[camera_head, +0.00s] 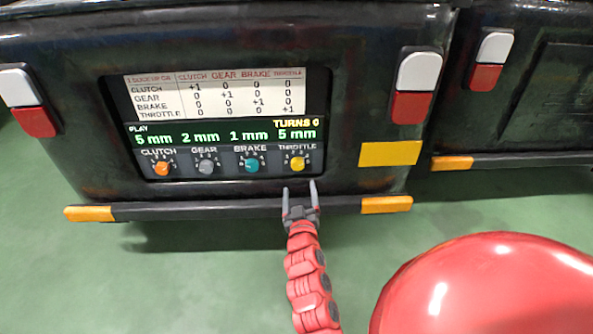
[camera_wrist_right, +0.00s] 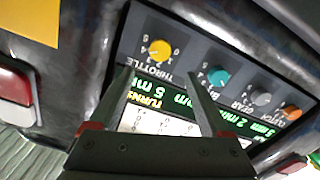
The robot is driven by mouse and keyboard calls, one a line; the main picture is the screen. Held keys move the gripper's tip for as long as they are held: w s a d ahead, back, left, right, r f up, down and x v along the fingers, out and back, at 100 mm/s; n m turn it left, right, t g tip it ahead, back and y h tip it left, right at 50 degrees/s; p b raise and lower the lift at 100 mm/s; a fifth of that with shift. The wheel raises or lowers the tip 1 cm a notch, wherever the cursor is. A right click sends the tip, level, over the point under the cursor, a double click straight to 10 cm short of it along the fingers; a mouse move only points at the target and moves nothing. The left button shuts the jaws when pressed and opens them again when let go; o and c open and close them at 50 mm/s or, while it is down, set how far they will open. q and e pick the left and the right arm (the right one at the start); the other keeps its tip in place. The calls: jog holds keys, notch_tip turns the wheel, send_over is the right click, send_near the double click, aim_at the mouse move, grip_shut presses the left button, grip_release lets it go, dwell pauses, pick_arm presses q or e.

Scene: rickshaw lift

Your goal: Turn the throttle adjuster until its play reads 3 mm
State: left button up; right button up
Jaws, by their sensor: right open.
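The throttle adjuster (camera_head: 298,163) is a yellow knob at the right end of the panel's knob row. Its play display (camera_head: 297,134) reads 5 mm. In the right wrist view the yellow throttle knob (camera_wrist_right: 160,50) shows beyond the fingertips, apart from them. My right gripper (camera_head: 300,188) is open and empty, just below the panel under the throttle knob. It also shows in the right wrist view (camera_wrist_right: 160,75). My left gripper is not in view.
The orange clutch knob (camera_head: 162,168), grey gear knob (camera_head: 207,165) and teal brake knob (camera_head: 252,164) sit left of the throttle. Their displays read 5, 2 and 1 mm. A white table (camera_head: 215,97) is above. A dark bumper bar (camera_head: 230,209) runs below the panel.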

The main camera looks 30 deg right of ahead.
aim_at(297, 165)
jog(key=b+x, duration=0.1)
jog(key=x, duration=0.8)
jog(key=shift+w+f+b, duration=0.1)
jog(key=shift+w+b, duration=0.15)
jog(key=shift+b, duration=0.15)
jog(key=shift+w+d, duration=0.35)
jog(key=shift+w, duration=0.1)
grip_shut()
